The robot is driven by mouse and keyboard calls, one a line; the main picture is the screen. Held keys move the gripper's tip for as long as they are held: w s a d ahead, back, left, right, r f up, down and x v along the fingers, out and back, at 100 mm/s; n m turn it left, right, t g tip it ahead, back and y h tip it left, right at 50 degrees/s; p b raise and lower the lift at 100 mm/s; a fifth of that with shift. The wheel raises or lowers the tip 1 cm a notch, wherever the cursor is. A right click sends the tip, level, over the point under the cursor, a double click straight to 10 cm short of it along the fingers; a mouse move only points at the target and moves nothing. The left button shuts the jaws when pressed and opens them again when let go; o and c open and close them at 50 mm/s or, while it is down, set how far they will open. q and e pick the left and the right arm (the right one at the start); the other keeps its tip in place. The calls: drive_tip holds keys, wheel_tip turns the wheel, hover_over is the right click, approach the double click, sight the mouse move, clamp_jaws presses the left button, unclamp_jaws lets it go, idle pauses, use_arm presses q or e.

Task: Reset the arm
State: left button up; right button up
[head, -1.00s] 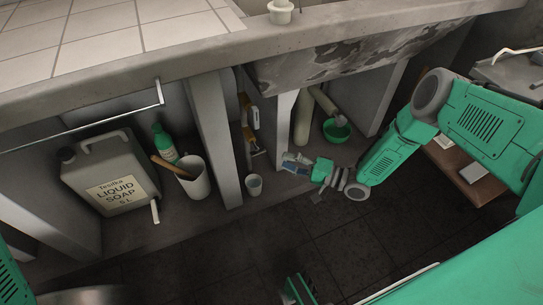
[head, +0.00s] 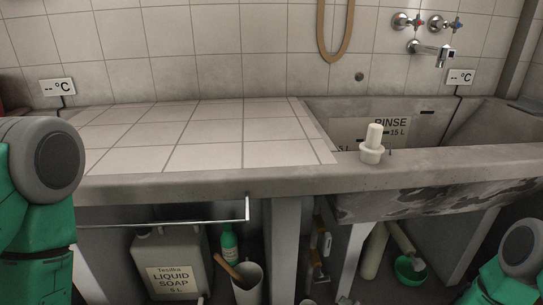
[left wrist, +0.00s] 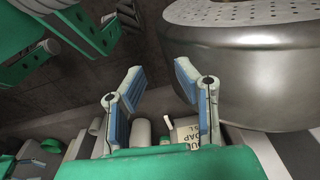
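My left gripper (left wrist: 158,85) shows in the left wrist view with its two blue-padded fingers spread apart and nothing between them. In the head view only my left arm's green and grey links show at the left edge, and the left gripper is out of the picture. Of my right arm, only a green and grey link shows at the lower right of the head view. The right gripper is not visible there.
A concrete washtub (head: 420,165) with a white plug (head: 373,145) on its rim stands ahead. Beneath are a soap canister (head: 172,262), a green bottle (head: 228,243), a white bin (head: 247,283) and a green bowl (head: 410,270). A rounded metal body (left wrist: 245,70) is close beside the left gripper.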

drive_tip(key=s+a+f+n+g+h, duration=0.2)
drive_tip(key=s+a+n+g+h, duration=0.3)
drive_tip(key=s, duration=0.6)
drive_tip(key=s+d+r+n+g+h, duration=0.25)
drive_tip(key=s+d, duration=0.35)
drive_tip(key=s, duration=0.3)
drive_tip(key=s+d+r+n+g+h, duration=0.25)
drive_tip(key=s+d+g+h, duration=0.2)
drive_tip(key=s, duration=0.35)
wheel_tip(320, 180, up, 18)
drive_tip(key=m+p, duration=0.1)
drive_tip(key=p, duration=1.7)
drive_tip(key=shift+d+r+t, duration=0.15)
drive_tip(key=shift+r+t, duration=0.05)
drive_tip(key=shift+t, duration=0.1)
